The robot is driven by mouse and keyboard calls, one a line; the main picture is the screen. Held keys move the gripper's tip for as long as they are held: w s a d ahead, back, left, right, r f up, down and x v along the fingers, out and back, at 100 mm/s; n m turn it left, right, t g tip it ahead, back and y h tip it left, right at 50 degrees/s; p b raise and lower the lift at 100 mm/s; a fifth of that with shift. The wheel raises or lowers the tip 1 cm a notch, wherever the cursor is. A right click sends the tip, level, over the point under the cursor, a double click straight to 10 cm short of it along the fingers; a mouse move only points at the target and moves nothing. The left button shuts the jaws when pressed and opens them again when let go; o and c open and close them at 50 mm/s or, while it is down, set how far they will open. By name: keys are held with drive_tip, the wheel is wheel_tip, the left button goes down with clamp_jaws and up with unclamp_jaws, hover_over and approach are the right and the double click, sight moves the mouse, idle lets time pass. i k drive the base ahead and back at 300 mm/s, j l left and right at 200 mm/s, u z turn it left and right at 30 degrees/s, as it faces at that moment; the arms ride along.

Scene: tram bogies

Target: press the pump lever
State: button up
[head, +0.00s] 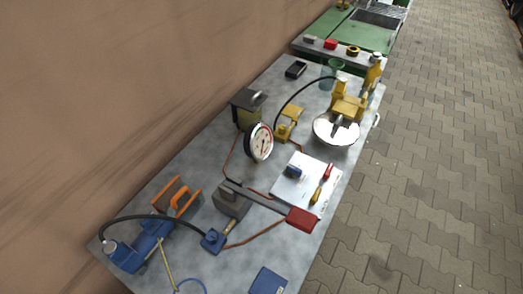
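A dark bar, which looks like the pump lever (262,199), runs from a grey block (230,202) towards the front right. It ends in a red pad (302,219) near the table's right edge. The bar slopes in the picture; I cannot tell how far it is pressed. A round white dial gauge (260,143) stands upright just behind the bar. My gripper is not in this view.
The grey table (190,155) stands along a brown wall. A blue cylinder (140,246) with a black hose lies front left. A white board (292,187) with small tools and a yellow device over a silver disc (324,131) lie further back.

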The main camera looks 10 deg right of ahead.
sight(303, 221)
drive_tip(key=k+j, duration=0.1)
drive_tip(key=j, duration=0.8)
drive_tip(key=k+j+u, duration=0.1)
drive_tip(key=j, duration=0.8)
